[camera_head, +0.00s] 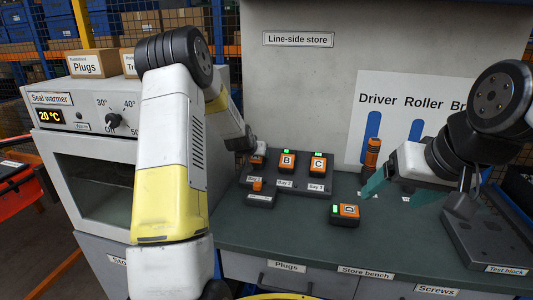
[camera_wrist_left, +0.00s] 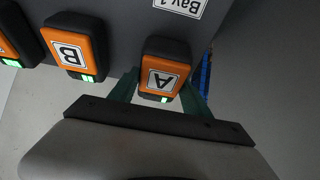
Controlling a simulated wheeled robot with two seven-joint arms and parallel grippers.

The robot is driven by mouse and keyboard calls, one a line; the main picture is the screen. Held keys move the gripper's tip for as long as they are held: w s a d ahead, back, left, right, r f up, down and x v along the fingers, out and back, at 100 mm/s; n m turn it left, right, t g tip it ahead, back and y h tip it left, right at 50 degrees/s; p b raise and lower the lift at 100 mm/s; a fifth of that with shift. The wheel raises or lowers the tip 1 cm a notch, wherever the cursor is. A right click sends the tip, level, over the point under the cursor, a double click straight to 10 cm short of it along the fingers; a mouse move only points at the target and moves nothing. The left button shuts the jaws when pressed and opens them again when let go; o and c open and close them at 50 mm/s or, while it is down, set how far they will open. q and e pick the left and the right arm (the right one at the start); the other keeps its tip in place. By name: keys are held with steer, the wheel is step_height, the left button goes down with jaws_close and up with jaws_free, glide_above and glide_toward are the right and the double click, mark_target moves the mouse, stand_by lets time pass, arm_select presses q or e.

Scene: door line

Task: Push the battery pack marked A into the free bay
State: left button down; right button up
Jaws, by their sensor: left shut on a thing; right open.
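Battery pack A (camera_wrist_left: 163,75), dark with an orange face, sits between the green fingers of my left gripper (camera_wrist_left: 160,95), which is shut on it. In the head view pack A (camera_head: 258,155) is partly hidden by my left arm. It is at the Bay 1 end of the dark charger (camera_head: 285,184), left of pack B (camera_head: 287,161) and pack C (camera_head: 318,164). How deep it sits in Bay 1 I cannot tell. Pack D (camera_head: 345,214) lies on the bench. My right gripper (camera_head: 376,182) is open and empty over the bench, right of the charger.
A dark block with an orange part (camera_head: 258,187) stands in front of Bay 1. An orange-handled driver (camera_head: 373,153) stands behind my right gripper. The test block (camera_head: 487,240) is at the right, the seal warmer (camera_head: 92,135) at the left. The front middle of the bench (camera_head: 300,228) is clear.

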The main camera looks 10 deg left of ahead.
arm_select(q)
steer(key=shift+w+f, duration=0.15)
steer(key=shift+w+f, duration=0.2)
steer(key=shift+f, duration=0.1)
stand_by(0.4)
stand_by(0.3)
steer(key=shift+c, duration=2.1)
jaws_free()
steer(key=shift+f, duration=0.15)
steer(key=shift+s, duration=0.1)
steer(key=v, duration=0.7)
steer(key=shift+s+r, duration=0.2)
steer(key=shift+r, duration=0.15)
